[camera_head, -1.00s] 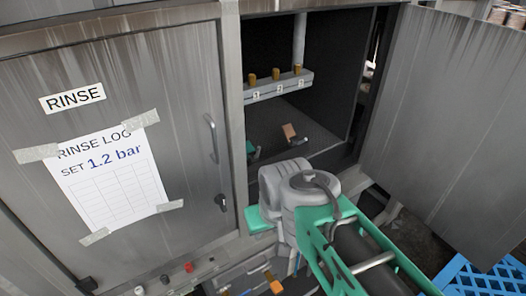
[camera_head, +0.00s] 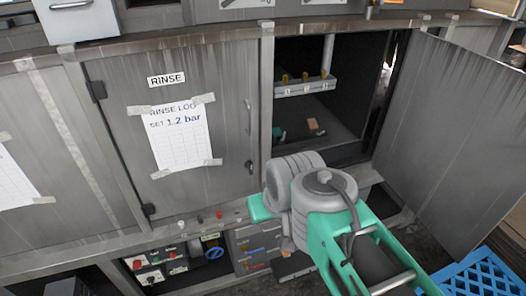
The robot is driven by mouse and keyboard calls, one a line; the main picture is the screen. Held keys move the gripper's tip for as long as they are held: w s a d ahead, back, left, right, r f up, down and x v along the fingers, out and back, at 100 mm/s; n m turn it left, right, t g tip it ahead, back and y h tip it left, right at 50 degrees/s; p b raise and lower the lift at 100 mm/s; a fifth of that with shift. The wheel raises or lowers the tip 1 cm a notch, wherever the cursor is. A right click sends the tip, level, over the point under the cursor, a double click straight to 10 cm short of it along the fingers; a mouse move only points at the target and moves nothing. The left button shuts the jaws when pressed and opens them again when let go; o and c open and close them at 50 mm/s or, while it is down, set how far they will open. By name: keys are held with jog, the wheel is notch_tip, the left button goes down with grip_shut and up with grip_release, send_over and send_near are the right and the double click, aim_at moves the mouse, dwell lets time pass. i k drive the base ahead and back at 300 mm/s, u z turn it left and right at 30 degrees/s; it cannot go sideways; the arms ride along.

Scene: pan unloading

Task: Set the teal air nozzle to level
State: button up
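A small teal piece (camera_head: 281,136) shows in the head view low at the left inside the open cabinet (camera_head: 352,110). It may be the teal air nozzle, but it is too small and too far away to tell its shape or tilt. A brown block-like piece (camera_head: 313,125) with a grey part sits to its right on the cabinet floor. My grey and teal arm stands in front of the cabinet's lower opening and covers part of it. My gripper's fingers do not show.
The cabinet's right door (camera_head: 450,140) stands wide open. The left door, marked RINSE (camera_head: 166,80), is shut and carries a log sheet (camera_head: 180,145) reading "SET 1.2 bar". A numbered rail (camera_head: 305,88) with brass fittings crosses inside. A blue crate (camera_head: 480,272) is at lower right.

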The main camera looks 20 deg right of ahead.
aim_at(278, 137)
jog(key=u, duration=0.35)
jog(key=k, duration=0.7)
jog(key=z, duration=0.45)
jog(key=i, duration=1.6)
jog(key=u, duration=0.7)
